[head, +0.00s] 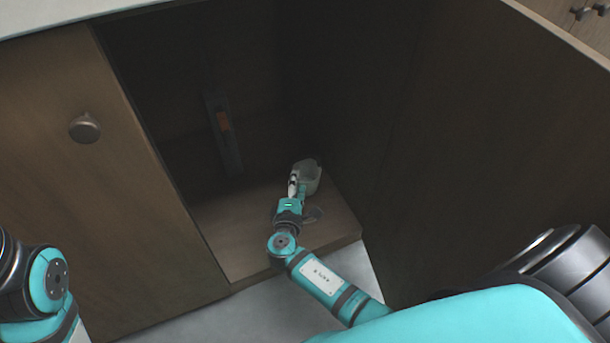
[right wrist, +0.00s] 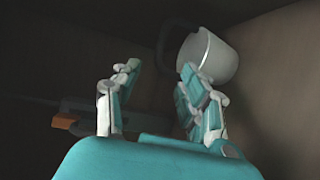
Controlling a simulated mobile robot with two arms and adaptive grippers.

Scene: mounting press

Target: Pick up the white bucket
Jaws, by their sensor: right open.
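The white bucket (head: 313,172) is inside the open, dark cabinet, near its right wall. In the head view it looks small, grey-white and partly covered by my right gripper (head: 296,184). The right wrist view shows the bucket (right wrist: 215,55) with its pale round body and a dark curved handle (right wrist: 166,42) on its left. My right gripper (right wrist: 160,72) is open, with its two fingers apart. The bucket is beyond the right finger, which overlaps its lower left side. Whether they touch, I cannot tell. My left gripper is outside the picture; only part of the left arm shows.
The cabinet floor (head: 235,232) is bare wood in front. A dark upright item with an orange part (head: 224,122) is at the cabinet's back. A closed door with a round knob (head: 85,128) is on the left. A large dark panel (head: 480,150) stands on the right.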

